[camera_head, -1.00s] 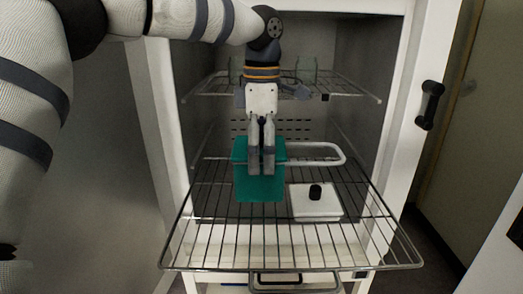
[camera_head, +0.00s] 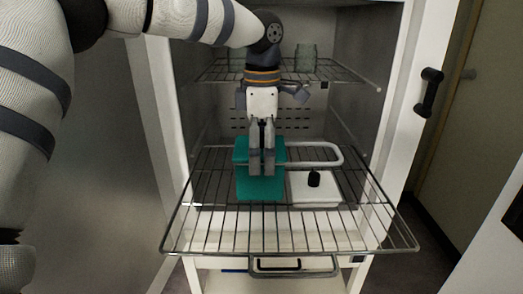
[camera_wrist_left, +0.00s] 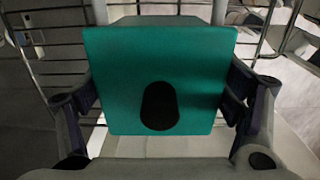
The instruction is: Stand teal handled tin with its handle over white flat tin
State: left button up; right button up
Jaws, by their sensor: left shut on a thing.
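The teal handled tin (camera_head: 260,189) is at the middle of the lower wire shelf area, in my left gripper (camera_head: 262,172). Its pale loop handle (camera_head: 341,154) reaches out to the right. In the head view the handle appears just above the back edge of the white flat tin (camera_head: 300,193), which lies on the rack to the right and has a black knob. The left wrist view shows the teal tin's flat face (camera_wrist_left: 120,70) with a black knob, between my gripper's fingers. I cannot tell whether the teal tin's base touches the rack. My right gripper is not seen.
The lower wire rack (camera_head: 290,249) is pulled forward out of the freeze dryer, its front part bare. An upper rack (camera_head: 345,82) holds glass jars (camera_head: 306,57) behind my gripper. Cabinet walls stand close on both sides; the right door frame has a black handle (camera_head: 430,92).

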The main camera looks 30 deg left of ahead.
pick_arm(q)
jog(key=shift+f, duration=0.95)
dwell(0.6)
jog(key=o, duration=1.4)
jog(key=shift+c, duration=0.2)
jog(key=shift+r, duration=5.5)
